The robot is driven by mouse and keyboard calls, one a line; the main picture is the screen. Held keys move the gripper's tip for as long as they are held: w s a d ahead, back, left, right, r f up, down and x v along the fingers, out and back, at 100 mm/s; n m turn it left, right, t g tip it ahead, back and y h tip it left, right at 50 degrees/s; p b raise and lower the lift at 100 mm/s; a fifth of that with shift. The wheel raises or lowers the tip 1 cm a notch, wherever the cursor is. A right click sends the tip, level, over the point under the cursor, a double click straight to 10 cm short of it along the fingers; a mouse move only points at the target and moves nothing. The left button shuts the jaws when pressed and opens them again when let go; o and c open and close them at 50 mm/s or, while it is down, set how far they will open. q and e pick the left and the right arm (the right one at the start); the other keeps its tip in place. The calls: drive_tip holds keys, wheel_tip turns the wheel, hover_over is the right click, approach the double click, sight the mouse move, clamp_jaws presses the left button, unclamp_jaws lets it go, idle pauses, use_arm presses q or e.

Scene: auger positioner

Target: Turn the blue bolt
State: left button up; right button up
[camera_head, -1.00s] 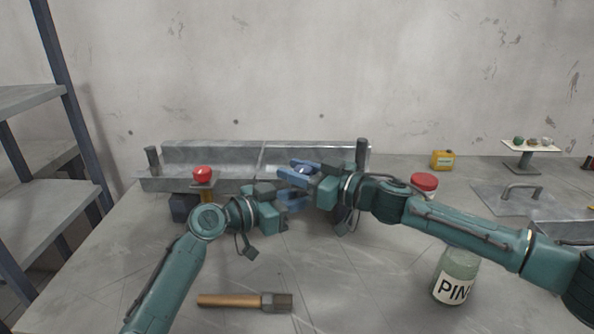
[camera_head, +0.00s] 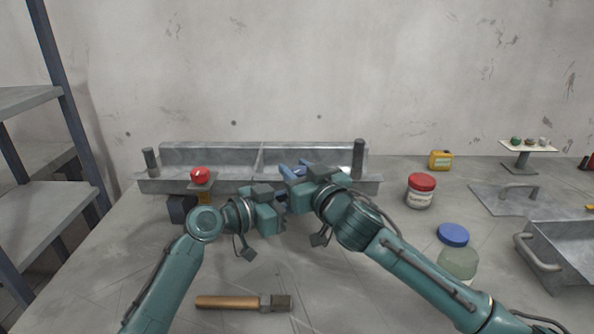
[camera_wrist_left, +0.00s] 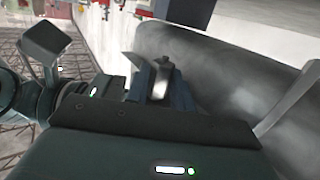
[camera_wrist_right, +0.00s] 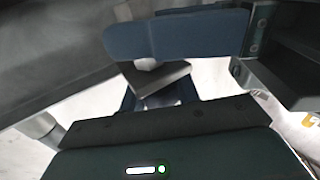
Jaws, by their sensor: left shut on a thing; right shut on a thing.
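My right gripper (camera_head: 291,172) is at the metal trough (camera_head: 210,157), its blue fingers partly hidden by its own wrist. In the right wrist view, its fingers (camera_wrist_right: 158,98) are shut on a small grey metal piece (camera_wrist_right: 160,82); a blue finger of the other gripper crosses in front. My left gripper (camera_head: 282,197) is just below, close to the right one. In the left wrist view, its fingers (camera_wrist_left: 158,85) are shut around a grey metal piece (camera_wrist_left: 161,72). I cannot make out the blue bolt for certain; the grippers hide the place between them.
A red button (camera_head: 200,175) stands left of the grippers. A wooden-handled brush (camera_head: 240,302) lies in front. To the right are a red-lidded jar (camera_head: 421,190), a blue lid (camera_head: 453,234) by a clear jar (camera_head: 458,262), and a metal tray (camera_head: 560,255).

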drive_tip(key=shift+r, duration=0.1)
drive_tip(key=o, duration=1)
drive_tip(key=shift+c, duration=0.2)
drive_tip(key=v, duration=1.2)
